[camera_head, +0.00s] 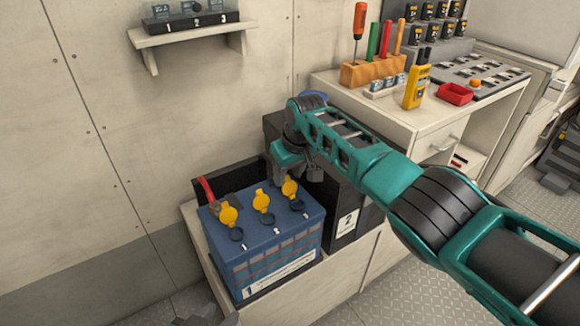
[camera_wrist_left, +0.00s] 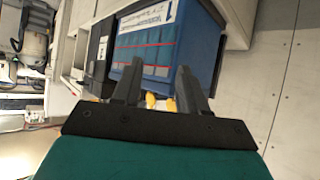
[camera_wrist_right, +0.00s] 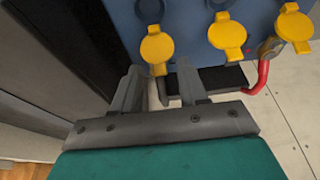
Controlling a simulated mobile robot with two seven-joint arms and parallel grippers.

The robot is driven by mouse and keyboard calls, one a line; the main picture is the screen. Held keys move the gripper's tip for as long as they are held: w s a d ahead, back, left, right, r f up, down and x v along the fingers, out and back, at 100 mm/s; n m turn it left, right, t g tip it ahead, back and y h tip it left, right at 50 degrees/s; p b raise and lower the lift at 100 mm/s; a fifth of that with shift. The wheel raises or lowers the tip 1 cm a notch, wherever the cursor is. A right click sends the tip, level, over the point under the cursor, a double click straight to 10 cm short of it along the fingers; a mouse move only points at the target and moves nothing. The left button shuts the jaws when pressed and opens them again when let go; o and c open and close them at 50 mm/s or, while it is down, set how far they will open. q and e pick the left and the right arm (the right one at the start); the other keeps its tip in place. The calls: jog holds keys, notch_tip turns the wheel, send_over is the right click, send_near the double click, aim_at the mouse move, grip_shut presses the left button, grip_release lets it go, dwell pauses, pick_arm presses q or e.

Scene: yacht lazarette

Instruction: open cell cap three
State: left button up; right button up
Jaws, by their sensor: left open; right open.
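The blue battery (camera_head: 262,240) has three yellow caps along its top, with dark round openings beside them marked 1, 2 and 3. Caps one (camera_head: 228,215) and two (camera_head: 262,202) look the same. In the right wrist view, cap three (camera_wrist_right: 157,47) is at the left, just beyond the fingertips of my open, empty right gripper (camera_wrist_right: 158,68). Contact cannot be told. My left gripper (camera_wrist_left: 158,68) is open and empty, facing the battery's front (camera_wrist_left: 158,50).
A black battery box marked 2 (camera_head: 347,222) stands right of the blue battery. A red cable (camera_head: 205,190) rises at its back left. The workbench (camera_head: 400,120) at the right holds tools, a yellow meter and a red tray (camera_head: 455,94). A wall shelf (camera_head: 190,35) is above.

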jog(key=shift+s+d+r+p, duration=0.1)
jog(key=shift+r+p, duration=0.4)
jog(key=shift+r, duration=0.2)
pick_arm(q)
jog(key=a+r+p, duration=0.1)
jog(key=p, duration=0.1)
jog(key=a+r+p, duration=0.1)
jog(key=shift+s+p, duration=0.4)
pick_arm(e)
jog(key=v, duration=1.1)
jog(key=shift+r, duration=0.2)
jog(key=shift+s, duration=0.1)
